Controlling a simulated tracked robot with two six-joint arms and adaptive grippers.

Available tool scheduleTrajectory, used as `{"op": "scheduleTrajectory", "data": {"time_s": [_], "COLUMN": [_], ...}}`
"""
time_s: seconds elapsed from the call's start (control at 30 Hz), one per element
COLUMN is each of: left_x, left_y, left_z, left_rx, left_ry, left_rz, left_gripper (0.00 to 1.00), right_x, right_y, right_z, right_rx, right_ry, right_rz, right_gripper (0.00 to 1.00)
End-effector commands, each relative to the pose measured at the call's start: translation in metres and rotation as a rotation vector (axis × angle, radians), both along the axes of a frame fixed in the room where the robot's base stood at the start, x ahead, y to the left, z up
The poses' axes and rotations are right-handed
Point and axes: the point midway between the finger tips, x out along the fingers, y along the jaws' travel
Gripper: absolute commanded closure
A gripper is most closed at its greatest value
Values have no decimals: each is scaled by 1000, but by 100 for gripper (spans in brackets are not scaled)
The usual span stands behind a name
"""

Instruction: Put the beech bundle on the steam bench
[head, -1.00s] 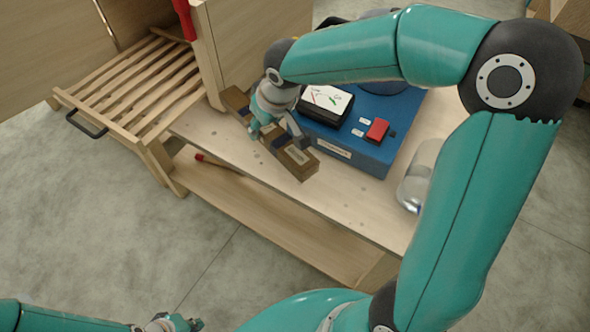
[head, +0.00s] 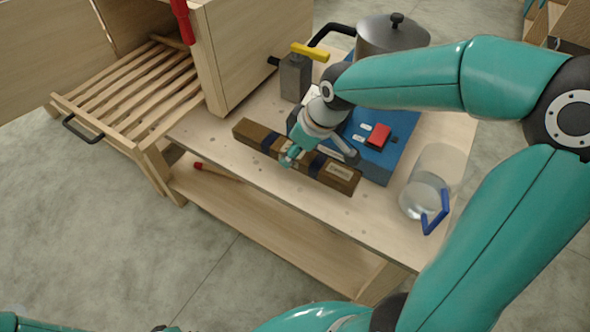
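The beech bundle (head: 341,178) is a long brown wooden bar with dark blue straps and a pale label near its right end. It lies slantwise at the front of the pale wooden bench (head: 215,165), which I take for the steam bench. My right gripper (head: 318,158) points down over the bundle's middle, its fingers closed around it and hiding part of it. I cannot tell whether the bundle touches the bench top or is just above it. Of my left gripper (head: 166,329), only a sliver shows at the bottom edge; its fingers are not visible.
Close behind the bundle is a blue box (head: 403,125) with a red switch. A grey can (head: 295,78) with a yellow handle, a lidded pot (head: 391,36) and a clear jug (head: 425,190) also stand there. A slatted rack (head: 150,95) is at left.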

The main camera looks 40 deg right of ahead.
Motion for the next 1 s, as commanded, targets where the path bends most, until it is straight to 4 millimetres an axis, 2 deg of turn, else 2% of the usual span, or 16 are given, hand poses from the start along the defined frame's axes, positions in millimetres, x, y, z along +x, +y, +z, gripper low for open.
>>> {"op": "scheduleTrajectory", "data": {"time_s": [0.1,0.27,0.53,0.93,0.97,1.0], "left_x": [0,0,0,0,0,0], "left_y": [0,0,0,0,0,0], "left_z": [-2,-3,-7,-9,-10,-9], "left_rx": [0,0,0,0,0,0], "left_ry": [0,0,0,0,0,0], "left_rz": [0,0,0,0,0,0], "left_gripper": [100,100,100,100,100,100], "right_x": [0,1,0,1,1,1], "right_y": [0,0,0,0,1,1], "right_z": [-19,-29,-64,-71,-72,-71], "right_rx": [0,0,0,-1,-1,-1], "right_ry": [1,-1,1,-4,-2,-2], "right_rz": [-1,0,0,1,1,1], "right_gripper": [100,100,100,100,51,44]}}
